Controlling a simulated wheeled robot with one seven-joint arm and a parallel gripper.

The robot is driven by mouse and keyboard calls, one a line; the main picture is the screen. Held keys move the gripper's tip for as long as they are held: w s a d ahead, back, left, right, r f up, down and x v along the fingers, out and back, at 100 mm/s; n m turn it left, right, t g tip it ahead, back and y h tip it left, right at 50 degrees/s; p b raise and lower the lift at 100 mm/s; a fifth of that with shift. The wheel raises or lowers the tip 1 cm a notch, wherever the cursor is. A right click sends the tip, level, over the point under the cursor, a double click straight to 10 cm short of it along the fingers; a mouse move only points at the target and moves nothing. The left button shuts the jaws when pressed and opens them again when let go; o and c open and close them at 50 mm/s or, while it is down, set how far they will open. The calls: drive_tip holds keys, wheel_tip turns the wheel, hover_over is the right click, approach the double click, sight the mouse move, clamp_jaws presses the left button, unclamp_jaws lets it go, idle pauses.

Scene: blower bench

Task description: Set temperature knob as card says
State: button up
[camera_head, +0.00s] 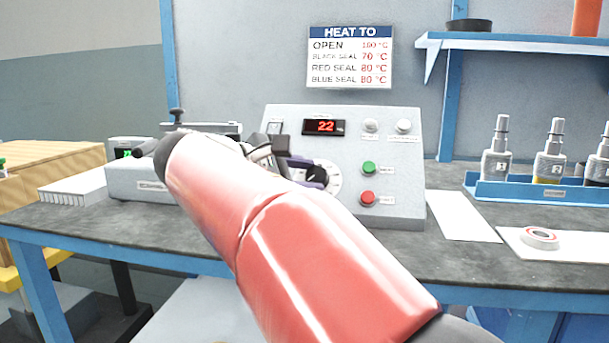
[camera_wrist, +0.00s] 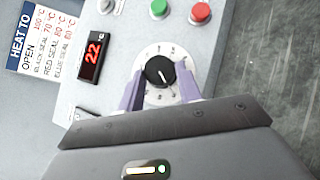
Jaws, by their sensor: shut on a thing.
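The temperature knob (camera_wrist: 159,72) is black with a white pointer line, on a white round dial on the grey control panel (camera_head: 395,205). In the head view the knob (camera_head: 316,174) is partly hidden by my gripper (camera_head: 310,178). In the wrist view my gripper (camera_wrist: 160,90) has its purple fingers on either side of the knob, shut on it. The red display (camera_head: 324,126) reads 22. The card (camera_head: 350,57) headed HEAT TO lists open 100 or 160 °C (blurred), black seal 70, red seal 80 and blue seal 80.
A green button (camera_head: 368,168) and a red button (camera_head: 367,198) sit right of the dial. A blue rack (camera_head: 540,192) with bottles stands at the right.

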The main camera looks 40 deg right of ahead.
drive_tip(key=shift+r+p, duration=0.2)
drive_tip(key=shift+p, duration=0.2)
drive_tip(key=m+g+p, duration=0.1)
drive_tip(key=m+y+p, duration=0.1)
drive_tip(key=m+p, duration=0.1)
drive_tip(key=shift+w+d+r+g+y, duration=0.1)
drive_tip(key=shift+w+r+g+y, duration=0.1)
drive_tip(key=shift+r+g+y, duration=0.15)
drive_tip(key=m+g+y+p, duration=0.1)
drive_tip(key=m+p, duration=0.1)
drive_tip(key=shift+w+p, duration=0.1)
drive_tip(key=shift+p, duration=0.25)
drive_tip(key=shift+d+m+g+y+p, duration=0.1)
drive_tip(key=shift+m+g+y+p, duration=0.15)
drive_tip(key=shift+m+y+p, duration=0.35)
drive_tip(key=shift+f+m, duration=0.15)
drive_tip(key=shift+m, duration=0.15)
drive_tip(key=o, duration=1)
